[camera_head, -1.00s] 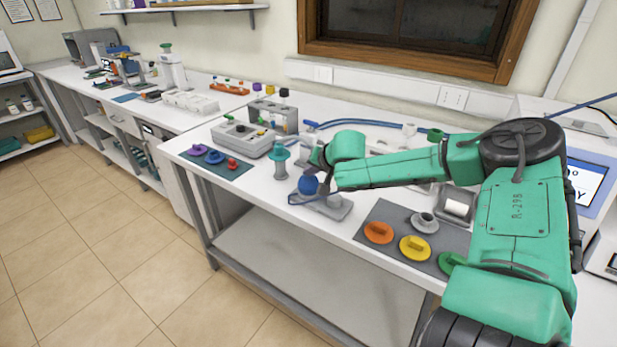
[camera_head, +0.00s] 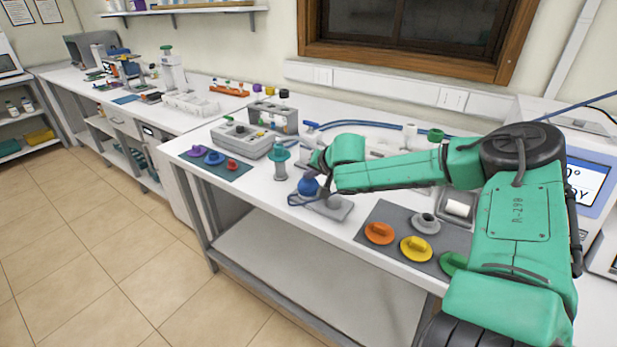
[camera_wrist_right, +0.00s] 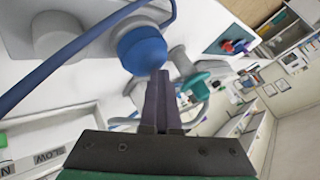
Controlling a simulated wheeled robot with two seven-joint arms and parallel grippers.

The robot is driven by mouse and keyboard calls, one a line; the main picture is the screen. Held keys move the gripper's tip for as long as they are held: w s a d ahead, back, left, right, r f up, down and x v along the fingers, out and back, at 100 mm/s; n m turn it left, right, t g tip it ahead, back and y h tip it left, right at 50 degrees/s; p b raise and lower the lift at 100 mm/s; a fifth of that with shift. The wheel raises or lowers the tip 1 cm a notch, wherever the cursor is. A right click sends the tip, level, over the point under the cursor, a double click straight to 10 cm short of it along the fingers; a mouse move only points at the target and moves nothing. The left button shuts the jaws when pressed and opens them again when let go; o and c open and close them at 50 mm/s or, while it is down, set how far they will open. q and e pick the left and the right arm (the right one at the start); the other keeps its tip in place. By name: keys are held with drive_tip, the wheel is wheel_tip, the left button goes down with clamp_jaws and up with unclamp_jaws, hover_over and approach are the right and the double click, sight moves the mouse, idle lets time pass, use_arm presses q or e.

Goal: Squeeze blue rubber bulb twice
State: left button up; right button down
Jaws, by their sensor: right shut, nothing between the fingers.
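The blue rubber bulb (camera_head: 308,186) sits on a grey base (camera_head: 330,207) near the front edge of the bench. My left gripper is not in view.
A teal-topped grey stand (camera_head: 279,160) is just left of the bulb. A dark mat (camera_head: 385,212) with orange, yellow and grey knobs lies to the right. A grey instrument (camera_head: 243,137) stands behind left. A blue tube (camera_wrist_right: 60,58) passes close to the bulb.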

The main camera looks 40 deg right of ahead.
sight(310, 182)
drive_tip(key=shift+r+p, duration=1.1)
drive_tip(key=shift+r, duration=0.1)
wheel_tip(310, 182, up, 5)
drive_tip(key=p, duration=0.4)
drive_tip(key=shift+w, duration=0.1)
idle(0.4)
